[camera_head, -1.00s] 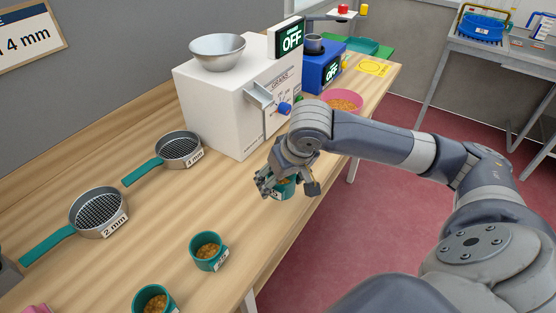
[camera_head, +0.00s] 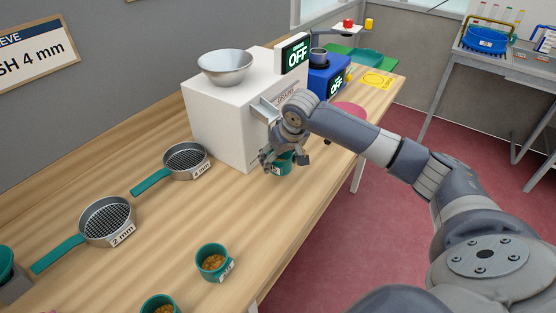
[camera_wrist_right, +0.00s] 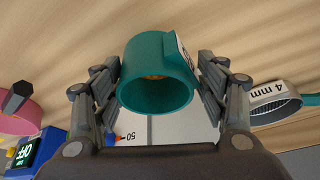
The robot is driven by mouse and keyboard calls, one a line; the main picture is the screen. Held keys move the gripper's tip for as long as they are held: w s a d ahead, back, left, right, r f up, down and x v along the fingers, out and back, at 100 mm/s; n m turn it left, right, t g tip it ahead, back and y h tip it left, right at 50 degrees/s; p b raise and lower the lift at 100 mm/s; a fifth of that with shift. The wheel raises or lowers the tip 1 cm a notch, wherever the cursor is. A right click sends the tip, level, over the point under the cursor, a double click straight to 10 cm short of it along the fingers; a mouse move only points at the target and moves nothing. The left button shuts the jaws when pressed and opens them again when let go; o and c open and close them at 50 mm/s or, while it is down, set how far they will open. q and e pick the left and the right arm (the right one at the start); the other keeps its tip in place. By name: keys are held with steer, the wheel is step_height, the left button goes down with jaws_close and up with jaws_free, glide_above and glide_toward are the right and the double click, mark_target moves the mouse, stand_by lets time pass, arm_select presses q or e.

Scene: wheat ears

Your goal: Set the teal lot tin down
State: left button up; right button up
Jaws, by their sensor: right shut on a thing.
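My right gripper (camera_head: 285,161) is shut on a teal lot tin (camera_head: 287,168) in front of the white grader (camera_head: 215,122). In the right wrist view the tin (camera_wrist_right: 150,98) sits between the two fingers (camera_wrist_right: 158,98), its mouth toward the camera, with some grain showing inside. Part of its white label shows at the upper right. In the head view the fingers cover much of the tin, and I cannot tell if its base touches the table (camera_head: 150,130). My left gripper is not in view.
Two other teal tins with grain, one (camera_head: 211,250) near the front edge and one (camera_head: 158,299) cut by the frame, stand nearer. The 2 mm sieve (camera_head: 106,220) and 4 mm sieve (camera_head: 186,160) lie left. A pink bowl (camera_head: 350,109) is behind my arm. Bare wood lies between.

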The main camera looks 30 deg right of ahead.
steer(key=shift+w+d+f, duration=0.1)
steer(key=shift+w+d, duration=0.1)
steer(key=shift+w, duration=0.3)
steer(key=shift+w+d+f, duration=0.1)
steer(key=shift+w+d, duration=0.05)
steer(key=shift+w, duration=0.35)
step_height(320, 180, down, 3)
steer(key=shift+s+r+p, duration=0.1)
steer(key=shift+r+p, duration=0.05)
steer(key=shift+p, duration=0.6)
steer(key=shift+f, duration=0.35)
steer(key=o, duration=1.2)
steer(key=shift+f, duration=0.1)
steer(key=shift+c, duration=0.2)
steer(key=b+v, duration=0.1)
steer(key=v, duration=1.1)
steer(key=shift+b, duration=0.3)
